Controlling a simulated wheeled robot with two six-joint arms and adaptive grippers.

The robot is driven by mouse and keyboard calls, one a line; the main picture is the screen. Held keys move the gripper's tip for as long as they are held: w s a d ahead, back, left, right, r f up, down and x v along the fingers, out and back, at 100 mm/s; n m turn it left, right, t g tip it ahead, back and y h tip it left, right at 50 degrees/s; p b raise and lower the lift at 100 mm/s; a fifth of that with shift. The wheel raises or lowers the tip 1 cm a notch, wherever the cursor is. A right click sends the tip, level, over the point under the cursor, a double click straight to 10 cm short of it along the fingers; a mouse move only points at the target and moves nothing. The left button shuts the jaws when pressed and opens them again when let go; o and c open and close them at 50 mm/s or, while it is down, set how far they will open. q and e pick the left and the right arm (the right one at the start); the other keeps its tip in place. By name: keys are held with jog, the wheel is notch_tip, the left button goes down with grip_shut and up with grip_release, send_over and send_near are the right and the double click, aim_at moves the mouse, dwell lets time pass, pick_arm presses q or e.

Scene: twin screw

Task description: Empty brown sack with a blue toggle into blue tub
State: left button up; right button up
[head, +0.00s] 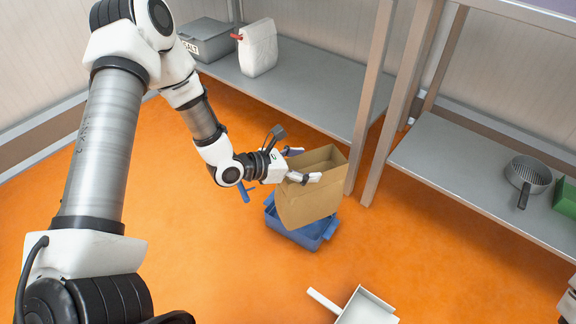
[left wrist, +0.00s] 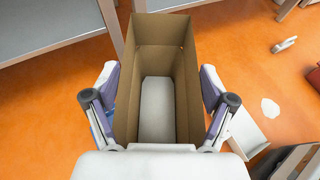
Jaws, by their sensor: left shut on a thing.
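The brown sack (head: 308,203) is held between the fingers of my left gripper (head: 304,165), which is shut on it. Its open mouth shows, and it leans slightly. In the left wrist view, the sack (left wrist: 192,85) is between both fingers, with a pale, rounded shape (left wrist: 157,108) at its bottom; I cannot tell whether this is contents. A blue toggle-like piece (head: 243,190) shows below the left wrist. The blue tub (head: 300,236) stands on the floor under the sack, which hides much of it, including its inside. My right gripper is not visible.
A strainer-like pan (head: 527,175) and green box (head: 566,197) are on the right shelf. A white dustpan (head: 366,306) lies on the floor. A shelf post (head: 368,110) stands close behind the sack.

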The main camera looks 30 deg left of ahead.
pick_arm(q)
jog(key=w+a+f+t+y, duration=0.1)
jog(key=w+a+f+y, duration=0.2)
jog(key=f, duration=0.4)
jog(key=w+a+f+t+y+b, duration=0.1)
jog(key=w+a+f+t+y, duration=0.1)
jog(key=w+a+f+y, duration=0.2)
notch_tip(320, 180, down, 3)
jog(key=shift+a+r+y, duration=0.1)
jog(key=shift+a+y, duration=0.8)
jog(key=shift+y, duration=0.3)
jog(key=shift+w, duration=0.1)
jog(key=shift+m, duration=0.3)
